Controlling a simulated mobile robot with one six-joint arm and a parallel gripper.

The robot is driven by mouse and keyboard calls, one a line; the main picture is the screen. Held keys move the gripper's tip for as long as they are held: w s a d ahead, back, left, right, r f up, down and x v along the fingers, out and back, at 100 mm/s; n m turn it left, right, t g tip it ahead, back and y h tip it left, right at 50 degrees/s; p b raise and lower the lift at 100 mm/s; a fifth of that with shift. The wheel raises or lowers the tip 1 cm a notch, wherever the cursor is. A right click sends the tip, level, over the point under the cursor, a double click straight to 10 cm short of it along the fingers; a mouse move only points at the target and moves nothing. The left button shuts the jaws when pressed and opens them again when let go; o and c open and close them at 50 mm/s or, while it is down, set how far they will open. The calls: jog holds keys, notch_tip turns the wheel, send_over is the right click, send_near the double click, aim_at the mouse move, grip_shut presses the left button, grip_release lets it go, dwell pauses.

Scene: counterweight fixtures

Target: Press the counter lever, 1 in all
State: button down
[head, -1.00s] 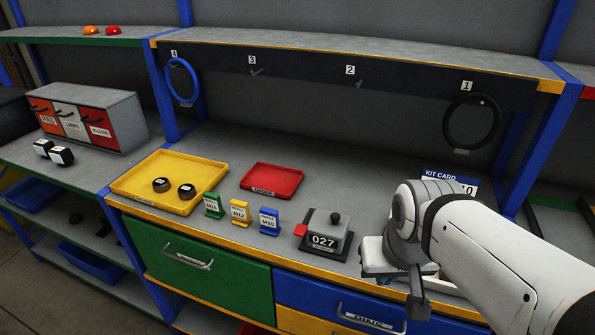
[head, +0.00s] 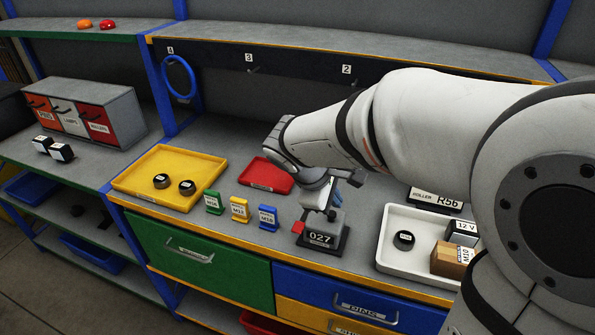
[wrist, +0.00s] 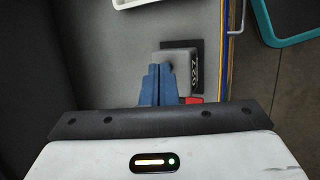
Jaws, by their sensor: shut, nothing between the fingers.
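The counter (head: 320,238) is a small grey box on a dark base at the bench's front edge, with a display reading 027. A red tab (head: 297,227) sticks out at its left side; it also shows in the wrist view (wrist: 193,100). My gripper (head: 331,214) is directly over the counter and hides much of its top, including the knob and upright part there. In the wrist view the counter (wrist: 182,57) lies just past the tips of my blue fingers (wrist: 159,70), which are together and empty. I cannot tell whether they touch the counter.
Left of the counter stand blue (head: 268,217), yellow (head: 239,209) and green (head: 213,202) label stands. A red tray (head: 262,181) and a yellow tray (head: 150,200) lie behind and left. A white tray (head: 390,262) with parts is on the right.

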aim_at(297, 222)
jog(key=w+a+n+t+h+p, duration=0.1)
jog(key=w+a+n+t, duration=0.1)
jog(key=w+a+n, duration=0.3)
jog(key=shift+a+r, duration=0.35)
jog(key=shift+a, duration=0.9)
jog(key=shift+f, duration=0.1)
jog(key=f+b, duration=0.2)
jog(key=f, duration=0.1)
jog(key=f+b, duration=0.4)
jog(key=f, duration=0.1)
jog(key=shift+s+f+b, duration=0.35)
jog(key=shift+b, duration=0.05)
dwell(0.5)
jog(key=shift+s+f+b, duration=0.1)
jog(key=shift+f+b, duration=0.25)
jog(key=shift+f, duration=0.05)
